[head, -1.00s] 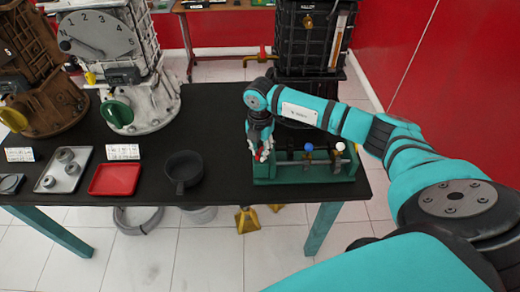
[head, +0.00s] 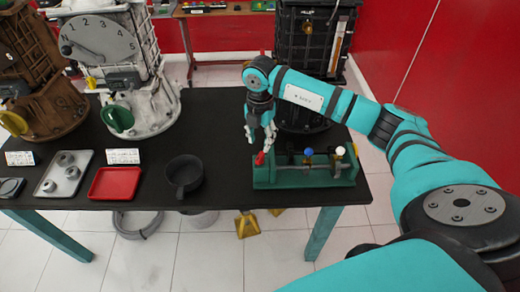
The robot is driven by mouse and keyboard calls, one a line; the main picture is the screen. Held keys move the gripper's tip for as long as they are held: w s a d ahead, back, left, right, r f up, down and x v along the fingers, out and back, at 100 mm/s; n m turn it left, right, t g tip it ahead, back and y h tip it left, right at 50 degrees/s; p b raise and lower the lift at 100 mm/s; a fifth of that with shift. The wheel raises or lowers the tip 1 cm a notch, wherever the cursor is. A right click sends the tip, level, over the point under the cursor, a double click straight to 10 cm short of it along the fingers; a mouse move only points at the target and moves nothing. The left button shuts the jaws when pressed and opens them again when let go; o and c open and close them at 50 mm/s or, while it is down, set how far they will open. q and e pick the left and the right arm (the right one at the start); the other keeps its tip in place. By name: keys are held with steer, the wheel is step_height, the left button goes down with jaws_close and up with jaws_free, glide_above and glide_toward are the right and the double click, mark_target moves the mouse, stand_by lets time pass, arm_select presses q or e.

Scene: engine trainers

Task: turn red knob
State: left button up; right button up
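The red knob (head: 260,158) is at the left end of a green valve stand (head: 305,181) on the black table. It sits left of a blue knob and a white knob. My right gripper (head: 261,141) points down just above the red knob. Its fingers look spread, with nothing held between them. The fingertips are very close to the knob, and I cannot tell whether they touch it. The red knob shows below the fingers. My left gripper is out of view.
The blue knob (head: 308,152) and white knob (head: 340,151) stand on the same stand. A dark pan (head: 184,172), a red tray (head: 115,183) and a grey tray (head: 62,187) lie to the left. Engine trainers stand behind. The table between pan and stand is clear.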

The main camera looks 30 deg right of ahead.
mark_target(260, 156)
step_height(260, 156, up, 5)
steer(key=shift+r, duration=0.1)
stand_by(0.6)
